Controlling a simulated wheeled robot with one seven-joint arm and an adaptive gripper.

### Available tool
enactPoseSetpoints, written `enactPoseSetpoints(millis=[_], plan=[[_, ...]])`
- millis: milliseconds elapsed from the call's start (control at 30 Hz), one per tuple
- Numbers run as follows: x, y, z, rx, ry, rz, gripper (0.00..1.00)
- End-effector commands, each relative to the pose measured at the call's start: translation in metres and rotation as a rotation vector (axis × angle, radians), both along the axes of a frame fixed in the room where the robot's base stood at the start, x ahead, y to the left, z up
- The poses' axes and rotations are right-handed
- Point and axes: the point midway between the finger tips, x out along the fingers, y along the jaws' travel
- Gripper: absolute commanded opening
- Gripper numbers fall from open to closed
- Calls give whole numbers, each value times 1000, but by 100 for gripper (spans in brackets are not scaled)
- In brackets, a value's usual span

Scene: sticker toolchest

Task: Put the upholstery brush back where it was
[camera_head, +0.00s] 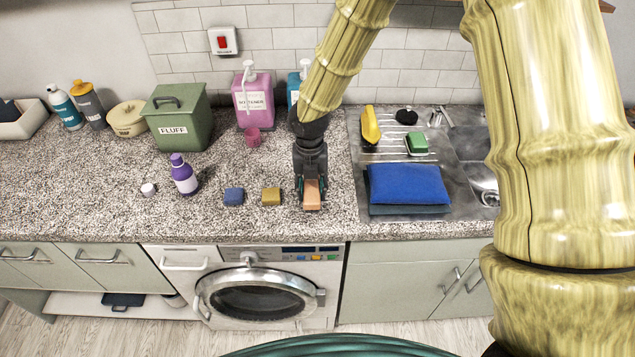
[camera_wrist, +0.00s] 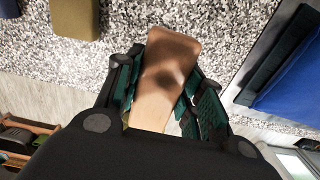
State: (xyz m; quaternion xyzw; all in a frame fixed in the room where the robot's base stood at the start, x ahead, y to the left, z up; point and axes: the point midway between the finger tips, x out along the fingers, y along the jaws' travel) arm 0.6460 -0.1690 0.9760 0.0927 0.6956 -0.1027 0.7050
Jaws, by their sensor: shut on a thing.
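My gripper (camera_head: 312,190) is over the counter near its front edge, to the left of the sink area. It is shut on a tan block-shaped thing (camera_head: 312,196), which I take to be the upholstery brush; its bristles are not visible. In the wrist view the tan thing (camera_wrist: 168,72) sits between the dark and green fingers (camera_wrist: 160,95) and tilts slightly. I cannot tell whether it touches the counter. A yellow-brown block (camera_head: 271,196) and a blue block (camera_head: 234,196) lie in a row to the left of my gripper.
A purple bottle (camera_head: 184,176) and a small white cap (camera_head: 148,189) stand farther left. A folded blue cloth (camera_head: 408,185) lies on the drainboard at the right. A pink cup (camera_head: 252,137), pink softener dispenser (camera_head: 253,98) and green FLUFF box (camera_head: 177,122) stand behind.

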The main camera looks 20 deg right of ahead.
Motion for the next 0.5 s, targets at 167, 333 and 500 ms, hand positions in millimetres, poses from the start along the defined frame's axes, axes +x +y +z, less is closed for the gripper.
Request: enactPoseSetpoints(millis=[167,333,500], plan=[[21,-19,-1,-1,1,-5,8],[29,-25,-3,-1,0,-2,8],[29,-25,-11,-1,2,-2,8]])
